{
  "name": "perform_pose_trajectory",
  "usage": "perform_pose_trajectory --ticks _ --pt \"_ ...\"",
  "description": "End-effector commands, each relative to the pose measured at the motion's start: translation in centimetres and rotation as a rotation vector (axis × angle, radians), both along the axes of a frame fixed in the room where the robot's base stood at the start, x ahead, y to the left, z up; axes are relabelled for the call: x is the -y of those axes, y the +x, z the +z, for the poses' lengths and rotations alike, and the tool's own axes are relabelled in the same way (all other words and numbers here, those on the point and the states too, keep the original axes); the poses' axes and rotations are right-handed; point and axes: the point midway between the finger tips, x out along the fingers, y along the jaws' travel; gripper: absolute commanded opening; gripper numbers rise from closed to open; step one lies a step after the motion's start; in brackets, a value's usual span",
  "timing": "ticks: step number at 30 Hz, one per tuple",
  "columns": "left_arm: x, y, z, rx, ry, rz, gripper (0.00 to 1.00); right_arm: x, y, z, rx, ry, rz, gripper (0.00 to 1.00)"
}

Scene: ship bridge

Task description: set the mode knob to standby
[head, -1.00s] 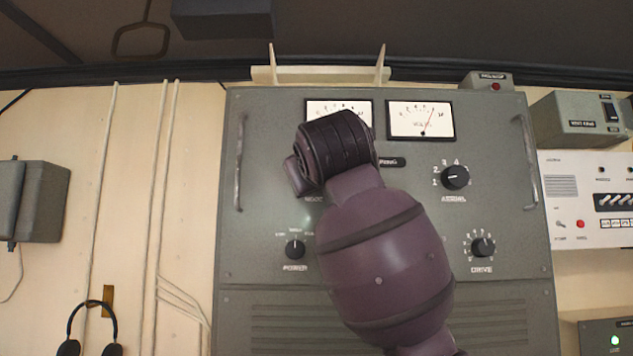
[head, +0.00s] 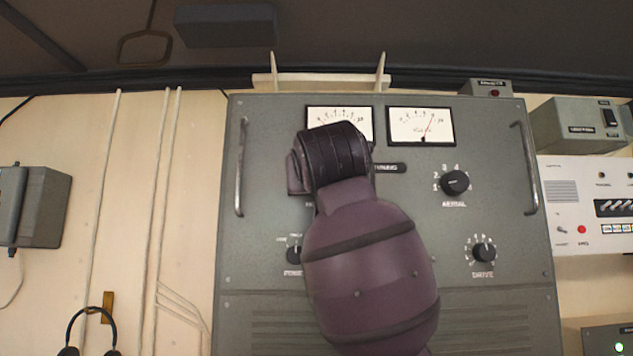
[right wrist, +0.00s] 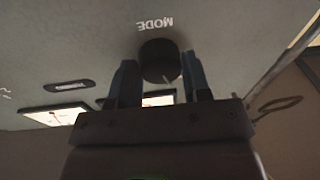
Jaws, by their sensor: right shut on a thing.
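The mode knob (right wrist: 158,58) is a dark round knob under an inverted MODE label in the right wrist view. My right gripper (right wrist: 160,74) has its two blue fingers on either side of the knob and is shut on it. A pale mark shows on the knob's edge, but no position marks are legible around it, so its setting cannot be read. In the head view my right arm covers the knob and the gripper's fingers. My left gripper is not in view.
The grey panel (head: 390,245) carries two meters (head: 421,126), an aerial knob (head: 455,183), a drive knob (head: 484,252) and a power knob (head: 293,255), partly covered by my arm. Metal handles (head: 240,167) stand out at both sides.

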Motion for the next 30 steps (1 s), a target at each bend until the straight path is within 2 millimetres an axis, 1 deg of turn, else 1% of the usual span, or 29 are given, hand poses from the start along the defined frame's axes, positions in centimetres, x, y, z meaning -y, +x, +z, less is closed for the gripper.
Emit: perform_pose_trajectory --ticks 3,4,8,9,17,20,23,30 --pt "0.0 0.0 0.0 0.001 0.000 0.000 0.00 0.0 -0.1 0.2 0.005 0.000 0.000 0.20" --pt "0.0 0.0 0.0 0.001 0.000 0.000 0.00 0.0 -0.1 0.2 0.005 0.000 0.000 0.47" --pt "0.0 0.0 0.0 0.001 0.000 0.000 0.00 0.0 -0.1 0.1 0.004 -0.001 0.000 0.67" --pt "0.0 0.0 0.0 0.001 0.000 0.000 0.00 0.0 -0.1 0.1 0.003 -0.001 0.000 0.69" --pt "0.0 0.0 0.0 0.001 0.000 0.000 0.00 0.0 -0.1 0.1 0.002 -0.001 0.000 0.69" --pt "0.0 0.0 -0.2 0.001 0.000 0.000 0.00 0.0 -0.6 0.0 0.002 -0.001 0.000 0.69" --pt "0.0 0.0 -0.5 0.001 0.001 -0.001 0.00 0.1 -1.8 -0.2 0.004 0.000 0.001 0.69" --pt "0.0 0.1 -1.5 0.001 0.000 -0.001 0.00 0.5 -6.2 -0.5 0.005 0.000 0.002 0.69"
